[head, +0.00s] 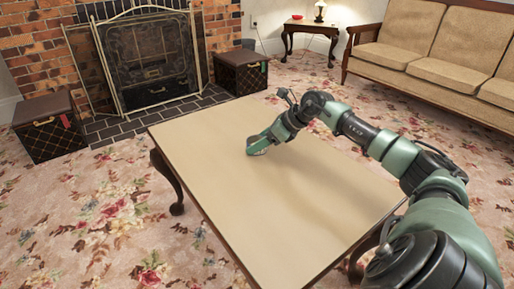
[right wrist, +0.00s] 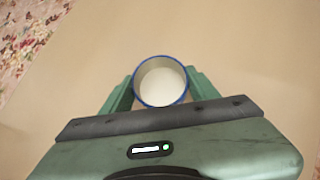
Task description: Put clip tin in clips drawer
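A round tin (right wrist: 161,84) with a blue rim and a pale inside shows in the right wrist view, and I take it for the clip tin. It sits between the two fingers of my right gripper (right wrist: 161,90), with a finger close against each side. Whether the fingers press on it or only stand around it, I cannot tell. In the head view my right gripper (head: 257,146) is low over the table (head: 290,205), near its middle, and mostly hides the tin. No drawer shows in either view. My left gripper is out of view.
The rest of the tabletop is bare. Two dark trunks (head: 48,128) (head: 240,73) flank the brick fireplace (head: 150,60) behind the table. A side table (head: 312,27) with a lamp and a red bowl stands at the back, beside a tan sofa (head: 440,50). Flowered carpet lies around.

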